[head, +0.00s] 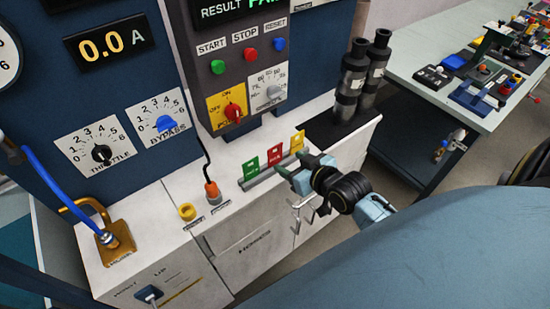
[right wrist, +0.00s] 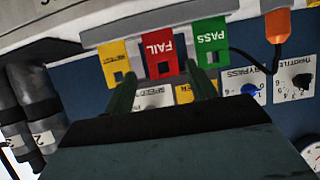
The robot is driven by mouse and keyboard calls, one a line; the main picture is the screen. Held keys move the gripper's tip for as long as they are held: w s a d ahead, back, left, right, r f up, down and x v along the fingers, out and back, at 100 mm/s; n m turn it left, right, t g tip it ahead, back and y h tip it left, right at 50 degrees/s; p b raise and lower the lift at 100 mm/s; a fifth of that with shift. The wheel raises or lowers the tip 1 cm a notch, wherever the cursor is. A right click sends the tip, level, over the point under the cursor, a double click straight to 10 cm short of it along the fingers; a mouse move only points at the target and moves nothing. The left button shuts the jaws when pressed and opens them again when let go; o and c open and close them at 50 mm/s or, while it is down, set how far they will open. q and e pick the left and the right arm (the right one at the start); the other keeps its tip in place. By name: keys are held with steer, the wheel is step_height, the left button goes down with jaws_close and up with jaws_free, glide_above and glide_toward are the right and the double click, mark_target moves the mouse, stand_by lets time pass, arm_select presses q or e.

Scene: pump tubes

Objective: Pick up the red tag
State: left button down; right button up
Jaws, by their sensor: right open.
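The red tag (head: 275,154) stands in a grey rail on the white bench top, between the green tag (head: 250,168) and the yellow tag (head: 297,142). In the right wrist view the red tag (right wrist: 160,55) reads FAIL upside down and has a small square hole. My right gripper (head: 290,166) is open and empty, close in front of the tags. In the right wrist view its two green fingers (right wrist: 160,76) point at the red tag, one on each side of it in the picture. Whether they touch it cannot be told. My left gripper is not in view.
A control panel with buttons (head: 251,55) rises behind the rail. An orange plug (head: 212,190) with a black cable stands left of the tags. Dark cylinders (head: 352,78) stand to the right. A cluttered table (head: 425,55) is at the far right.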

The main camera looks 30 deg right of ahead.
mark_target(276, 156)
steer(key=x, duration=0.8)
steer(key=shift+w+a+f+b, duration=0.1)
steer(key=shift+a+f+b, duration=0.05)
steer(key=shift+b, duration=0.2)
steer(key=shift+c, duration=0.2)
steer(key=c, duration=0.7)
